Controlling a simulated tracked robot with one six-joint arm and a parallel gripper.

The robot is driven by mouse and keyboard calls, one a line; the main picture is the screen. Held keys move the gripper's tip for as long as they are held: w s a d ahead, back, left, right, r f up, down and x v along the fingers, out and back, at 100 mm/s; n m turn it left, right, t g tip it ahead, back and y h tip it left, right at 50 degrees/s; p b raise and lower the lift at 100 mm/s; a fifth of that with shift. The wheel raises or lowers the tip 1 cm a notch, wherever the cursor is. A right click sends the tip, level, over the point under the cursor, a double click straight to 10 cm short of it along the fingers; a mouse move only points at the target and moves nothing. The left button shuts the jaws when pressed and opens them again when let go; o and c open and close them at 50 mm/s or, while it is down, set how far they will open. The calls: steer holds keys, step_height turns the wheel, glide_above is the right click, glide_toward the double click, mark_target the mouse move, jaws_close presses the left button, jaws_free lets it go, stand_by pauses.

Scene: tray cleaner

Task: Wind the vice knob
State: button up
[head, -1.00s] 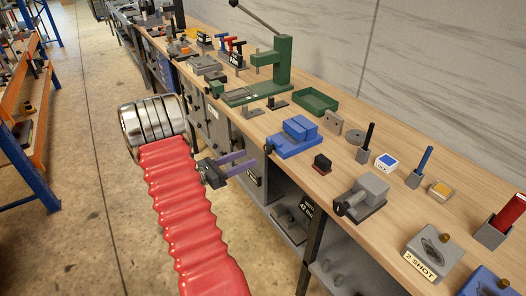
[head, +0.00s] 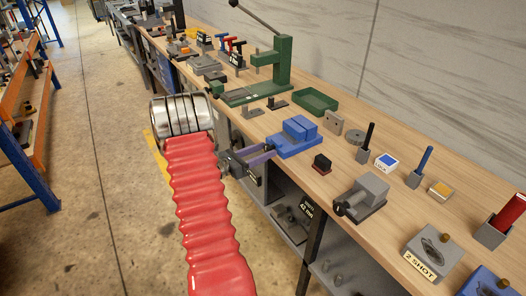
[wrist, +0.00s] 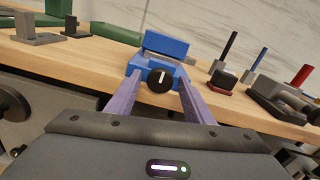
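The blue vice (head: 289,145) sits at the front edge of the workbench; it also shows in the wrist view (wrist: 165,48). Its round black knob (wrist: 160,80) faces me, with a white mark pointing upright. My gripper (head: 267,152) is at the front of this vice, with its purple fingers pointing at it. In the wrist view the fingers are open, one left and one right of the knob, with a gap on each side. I cannot tell how far the tips reach past the knob. In the head view the fingers largely hide the knob.
A grey vice-like block (head: 366,190) with a dark knob stands farther right on the wooden bench. A green press (head: 283,65) and a green tray (head: 316,102) are behind. Drawers and shelves lie below the bench edge.

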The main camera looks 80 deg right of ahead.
steer(key=c, duration=0.9)
steer(key=shift+d, duration=0.15)
steer(key=shift+m, duration=0.3)
